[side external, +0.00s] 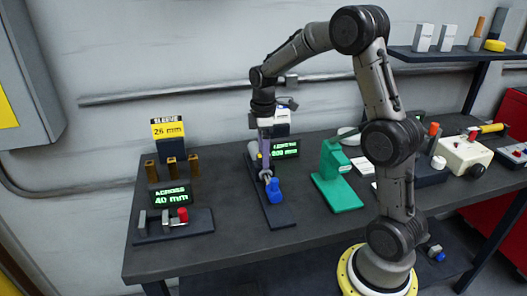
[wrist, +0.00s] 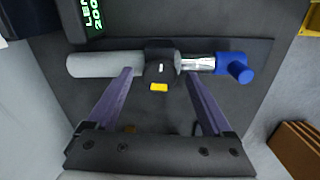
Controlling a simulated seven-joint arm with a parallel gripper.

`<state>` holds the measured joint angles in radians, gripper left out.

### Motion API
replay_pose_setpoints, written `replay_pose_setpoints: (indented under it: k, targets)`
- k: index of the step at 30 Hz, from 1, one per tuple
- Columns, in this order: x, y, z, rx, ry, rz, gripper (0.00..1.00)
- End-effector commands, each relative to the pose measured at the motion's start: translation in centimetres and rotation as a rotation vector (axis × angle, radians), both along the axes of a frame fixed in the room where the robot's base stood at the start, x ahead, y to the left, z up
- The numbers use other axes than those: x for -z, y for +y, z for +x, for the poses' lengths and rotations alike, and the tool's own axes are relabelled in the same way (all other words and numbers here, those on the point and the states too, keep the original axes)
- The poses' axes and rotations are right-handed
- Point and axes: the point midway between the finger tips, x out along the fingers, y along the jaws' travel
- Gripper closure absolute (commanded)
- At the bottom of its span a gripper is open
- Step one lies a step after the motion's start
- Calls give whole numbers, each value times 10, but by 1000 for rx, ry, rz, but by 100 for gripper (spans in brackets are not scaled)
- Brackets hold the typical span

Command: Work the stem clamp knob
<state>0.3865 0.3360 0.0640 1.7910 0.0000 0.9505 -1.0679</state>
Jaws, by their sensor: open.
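In the wrist view a grey cylinder (wrist: 98,65) lies on a dark base plate and passes into a black clamp block (wrist: 160,68). A small yellow knob or tab (wrist: 159,87) sticks out of the block's near side. A bright metal stem (wrist: 198,64) leaves the block on the right and ends in a blue fitting (wrist: 234,68), also seen in the side view (side external: 273,190). My gripper (wrist: 158,73) is open and empty. Its purple fingers point toward the cylinder and stem, one on each side of the block and yellow part. Contact cannot be told. My gripper (side external: 265,160) partly hides the block in the side view.
A green stand (side external: 335,180) is to the right of the fixture. A "40 mm" fixture with a red knob (side external: 183,214) and brown posts (side external: 172,165) are to the left. A white box (side external: 462,155) stands far right. The bench front (side external: 220,255) is clear.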

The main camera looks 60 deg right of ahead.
Motion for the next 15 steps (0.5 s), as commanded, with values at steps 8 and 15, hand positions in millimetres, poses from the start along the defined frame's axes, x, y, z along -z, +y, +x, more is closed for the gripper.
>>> replay_pose_setpoints:
  k: [8, 15]
  targets:
    - [0, 0, 0, 0, 0, 0, 55]
    - [0, 0, 0, 0, 0, 0, 98]
